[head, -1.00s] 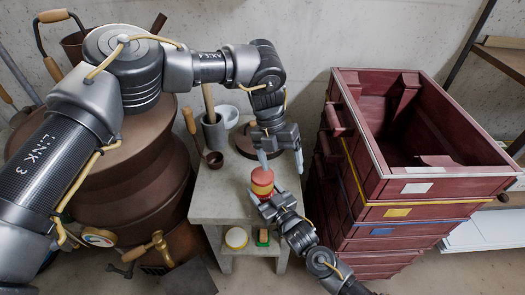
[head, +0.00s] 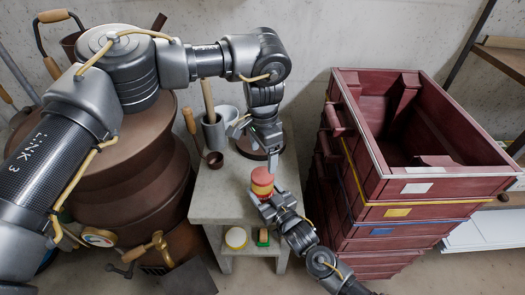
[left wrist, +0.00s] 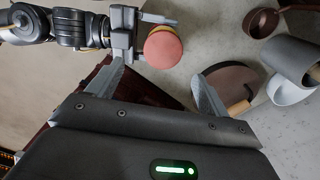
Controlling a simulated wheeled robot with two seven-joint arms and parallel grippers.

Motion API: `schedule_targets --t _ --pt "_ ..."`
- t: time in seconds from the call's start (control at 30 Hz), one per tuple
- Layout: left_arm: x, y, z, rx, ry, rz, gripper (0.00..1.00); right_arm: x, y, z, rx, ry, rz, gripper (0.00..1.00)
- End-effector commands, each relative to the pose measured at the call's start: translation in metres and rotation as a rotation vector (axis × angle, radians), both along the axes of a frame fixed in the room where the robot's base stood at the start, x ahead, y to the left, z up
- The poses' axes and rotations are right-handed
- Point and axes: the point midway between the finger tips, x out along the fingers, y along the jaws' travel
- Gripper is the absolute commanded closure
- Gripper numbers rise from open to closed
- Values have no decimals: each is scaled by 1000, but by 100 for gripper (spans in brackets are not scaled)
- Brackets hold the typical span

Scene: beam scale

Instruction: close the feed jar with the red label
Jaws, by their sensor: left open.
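The feed jar (head: 262,188), with yellow and red bands, stands upright near the front of the small grey table. A coral-red round lid (head: 262,176) sits on top and looks level; whether it is fully tight cannot be told. The lid also shows from above in the left wrist view (left wrist: 163,48). My right gripper (head: 266,200) is at the jar's near side with its fingers against the body, apparently closed around it; the far finger is partly hidden. My left gripper (head: 254,145) is open and empty, above and behind the jar, clear of the lid.
A brown round object (left wrist: 230,85) lies beneath my left gripper at the table's back. A grey pot (head: 213,132), a white cup and a brown ladle (head: 214,160) stand at the back left. Stacked dark-red crates (head: 330,200) rise close on the right. The table's front left is clear.

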Motion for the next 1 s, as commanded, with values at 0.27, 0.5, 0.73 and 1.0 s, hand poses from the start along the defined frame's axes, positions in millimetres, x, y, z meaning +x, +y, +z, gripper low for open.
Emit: schedule_targets --t 0.27,0.5,0.73,1.0 --pt "4 2 0 10 -18 273 21 0 0 0 0 1 1 100" --pt "4 1 0 10 -17 301 21 0 0 0 0 1 1 100" --pt "3 1 -3 10 -17 299 21 0 0 0 0 1 1 100" --pt "3 2 -35 11 -16 298 21 0 0 0 0 1 1 100"
